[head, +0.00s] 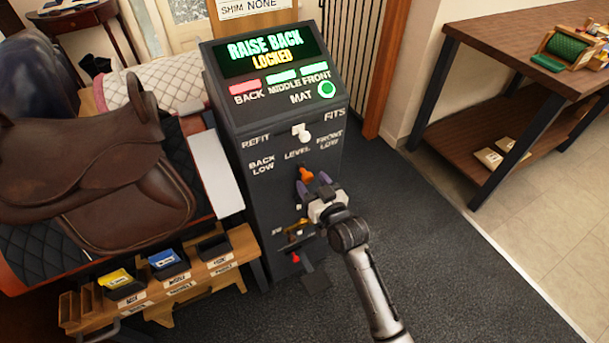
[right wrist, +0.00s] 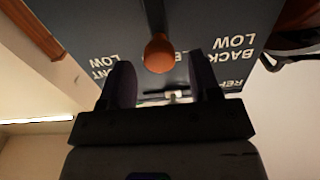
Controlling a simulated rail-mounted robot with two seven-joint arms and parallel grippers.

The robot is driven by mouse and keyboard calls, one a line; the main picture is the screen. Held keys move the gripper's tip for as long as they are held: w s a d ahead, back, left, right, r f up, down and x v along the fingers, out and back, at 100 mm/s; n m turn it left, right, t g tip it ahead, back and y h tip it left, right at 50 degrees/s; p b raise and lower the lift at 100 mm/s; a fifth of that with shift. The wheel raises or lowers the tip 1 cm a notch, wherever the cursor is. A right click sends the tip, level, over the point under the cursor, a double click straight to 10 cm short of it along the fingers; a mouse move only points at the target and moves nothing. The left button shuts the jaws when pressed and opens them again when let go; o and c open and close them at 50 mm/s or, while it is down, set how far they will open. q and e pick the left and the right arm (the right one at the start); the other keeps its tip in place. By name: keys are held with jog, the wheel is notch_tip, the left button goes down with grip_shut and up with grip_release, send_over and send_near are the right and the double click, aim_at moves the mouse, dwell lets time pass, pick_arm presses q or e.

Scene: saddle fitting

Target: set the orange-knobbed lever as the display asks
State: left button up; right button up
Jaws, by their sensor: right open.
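The dark console (head: 262,200) stands in the middle of the head view. Its display (head: 265,52) reads "RAISE BACK" and "LOCKED". The orange-knobbed lever (head: 305,174) sits under the labels BACK LOW, LEVEL and FRONT LOW. My right gripper (head: 313,184) is open right in front of the lever and partly covers the panel below it. In the right wrist view the orange knob (right wrist: 159,53) shows between the two spread dark fingers (right wrist: 163,75), near their tips. No grip on the knob shows. My left gripper is out of view.
Under the display the BACK lamp (head: 245,87) is red; the MIDDLE, FRONT and MAT lamps are green. A white-knobbed lever (head: 303,134) sits between REFIT and FITS. A brown saddle (head: 90,140) and a shim rack (head: 165,285) stand left. Floor right is clear.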

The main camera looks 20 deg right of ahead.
jog(key=shift+w+a+b, duration=0.15)
jog(key=shift+w+b, duration=0.15)
jog(key=shift+w, duration=0.85)
jog(key=shift+w+a+b, duration=0.15)
jog(key=shift+w+b, duration=0.1)
jog(key=shift+w, duration=0.9)
jog(key=shift+c, duration=0.4)
grip_shut()
